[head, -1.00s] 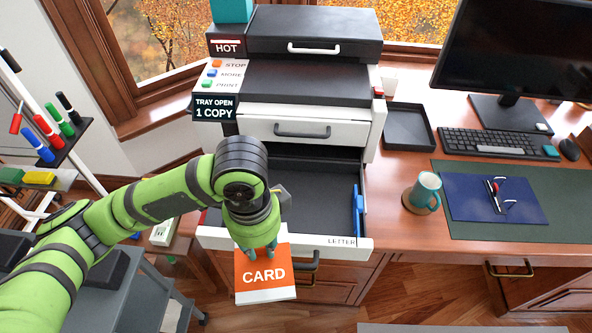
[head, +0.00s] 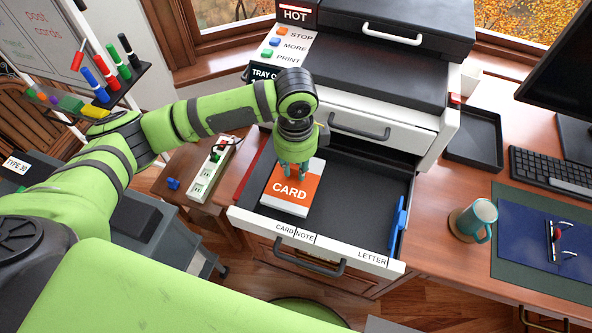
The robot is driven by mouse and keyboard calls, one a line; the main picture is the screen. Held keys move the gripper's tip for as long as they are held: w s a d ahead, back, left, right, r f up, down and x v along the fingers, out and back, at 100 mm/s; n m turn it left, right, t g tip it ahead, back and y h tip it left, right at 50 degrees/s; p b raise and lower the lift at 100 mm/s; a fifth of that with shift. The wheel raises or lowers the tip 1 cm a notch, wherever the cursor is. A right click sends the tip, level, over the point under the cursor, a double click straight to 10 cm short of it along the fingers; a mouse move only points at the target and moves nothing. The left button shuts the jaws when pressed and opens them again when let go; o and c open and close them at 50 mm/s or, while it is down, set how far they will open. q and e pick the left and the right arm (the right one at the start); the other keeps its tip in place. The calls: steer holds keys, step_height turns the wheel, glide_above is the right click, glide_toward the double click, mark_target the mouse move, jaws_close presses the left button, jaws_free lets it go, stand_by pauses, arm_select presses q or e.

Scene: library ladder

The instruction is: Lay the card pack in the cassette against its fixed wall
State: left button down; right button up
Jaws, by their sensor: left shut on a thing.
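The card pack (head: 288,205), white with an orange label reading CARD, is in the left part of the open cassette (head: 352,205), a dark tray with a white front. My left gripper (head: 293,168) is shut on the pack's far edge from above. I cannot tell whether the pack touches the tray floor. A red strip (head: 253,170) runs along the cassette's left wall, with a narrow gap between it and the pack. A blue guide (head: 397,222) stands at the right side. The front edge reads CARD, NOTE and LETTER. My right gripper is not in view.
The printer's white drawer (head: 372,128) is above the cassette's back. A teal mug (head: 478,218) stands on the desk to the right. A white power strip (head: 211,170) lies on the side table at left. The cassette's middle and right are empty.

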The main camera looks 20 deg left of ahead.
mark_target(295, 174)
arm_select(q)
steer(key=shift+w+a+f, duration=0.15)
steer(key=shift+w+f, duration=0.05)
steer(key=shift+w, duration=0.15)
steer(key=shift+f, duration=0.25)
step_height(295, 174, down, 4)
steer(key=shift+a+r+p, duration=0.1)
steer(key=shift+r+p, duration=0.1)
steer(key=shift+p, duration=0.25)
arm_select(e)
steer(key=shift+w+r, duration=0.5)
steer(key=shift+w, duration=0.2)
arm_select(q)
steer(key=shift+f, duration=0.15)
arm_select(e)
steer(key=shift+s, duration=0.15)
arm_select(q)
steer(key=c, duration=1.1)
jaws_free()
steer(key=shift+o, duration=0.2)
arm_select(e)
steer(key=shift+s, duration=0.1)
arm_select(q)
step_height(295, 174, up, 12)
steer(key=shift+r+b, duration=0.15)
steer(key=shift+b, duration=0.75)
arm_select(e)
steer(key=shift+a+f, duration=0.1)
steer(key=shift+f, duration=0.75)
